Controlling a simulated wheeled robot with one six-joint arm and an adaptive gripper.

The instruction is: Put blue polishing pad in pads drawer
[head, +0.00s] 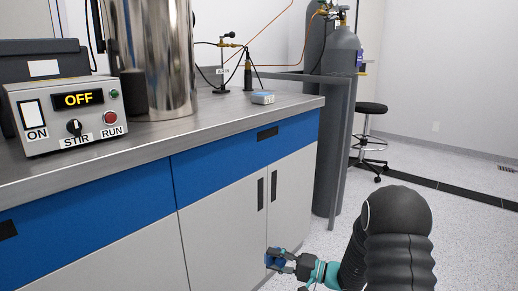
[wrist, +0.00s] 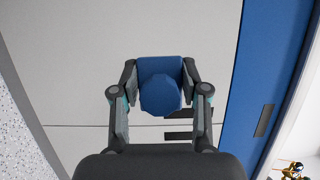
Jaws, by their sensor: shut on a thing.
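The blue polishing pad (wrist: 160,90) is a small blue block with a rounded, many-sided face, held between the fingers of my gripper (wrist: 160,82) in the wrist view. In the head view my gripper (head: 279,258) is low in front of the light grey cabinet doors, with the pad (head: 272,258) at its tip. Blue drawer fronts with dark recessed handles run under the counter: one at the right (head: 245,140) and one at the left (head: 90,215). Both look shut. No label shows which is the pads drawer. The wrist view shows one blue front (wrist: 250,70) at its right.
The steel counter (head: 220,122) holds a stirrer control box (head: 70,110) reading OFF, a metal vessel (head: 155,60), a burner stand (head: 222,65) and a small blue-grey box (head: 263,97). Grey gas cylinders (head: 338,110) stand past the counter's end. A black stool (head: 371,135) is behind. Floor at right is clear.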

